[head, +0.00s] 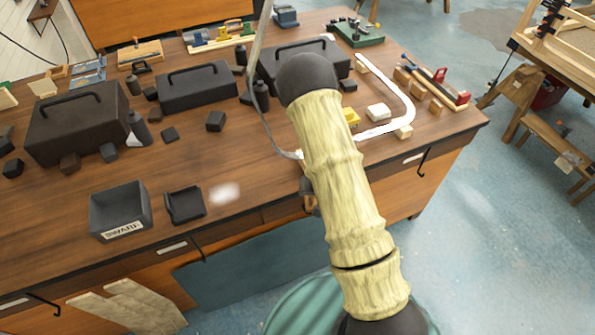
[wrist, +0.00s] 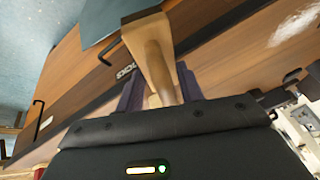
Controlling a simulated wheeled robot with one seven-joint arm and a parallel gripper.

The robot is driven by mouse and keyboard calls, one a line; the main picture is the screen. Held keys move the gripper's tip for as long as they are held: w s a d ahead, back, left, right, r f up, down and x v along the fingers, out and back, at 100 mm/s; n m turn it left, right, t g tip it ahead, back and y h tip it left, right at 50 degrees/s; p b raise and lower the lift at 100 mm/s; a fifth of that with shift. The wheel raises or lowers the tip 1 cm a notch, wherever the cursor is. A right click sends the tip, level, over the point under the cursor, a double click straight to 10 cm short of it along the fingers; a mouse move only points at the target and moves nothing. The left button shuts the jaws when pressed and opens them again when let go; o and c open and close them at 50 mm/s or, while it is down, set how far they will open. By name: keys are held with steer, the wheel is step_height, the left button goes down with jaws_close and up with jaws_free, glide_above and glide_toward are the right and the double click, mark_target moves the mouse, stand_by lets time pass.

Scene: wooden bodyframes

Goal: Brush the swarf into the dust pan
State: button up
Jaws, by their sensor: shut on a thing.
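The swarf is a small whitish patch (head: 225,193) on the bench top, and it also shows at the upper right of the wrist view (wrist: 298,22). The dust pan (head: 186,204), dark and open, lies just left of the swarf. A dark bin labelled SWARF (head: 120,211) stands left of the pan. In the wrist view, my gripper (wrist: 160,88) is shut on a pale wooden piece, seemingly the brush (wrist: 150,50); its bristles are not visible. In the head view, my arm hides most of the gripper, near the bench's front edge, right of the swarf.
The wooden workbench (head: 270,195) carries dark toolboxes (head: 80,122), small dark blocks and bottles behind the swarf. A white looped frame (head: 408,103) and wooden blocks lie at the right. Drawer handles stick out along the front.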

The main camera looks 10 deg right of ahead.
step_height(320, 180, down, 11)
steer(key=s+n+b, duration=0.1)
steer(key=s+b, duration=0.1)
steer(key=b, duration=0.7)
steer(key=shift+s+d+n+y, duration=0.2)
steer(key=shift+d+n+y, duration=0.05)
steer(key=shift+n+y, duration=0.05)
steer(key=shift+s, duration=0.1)
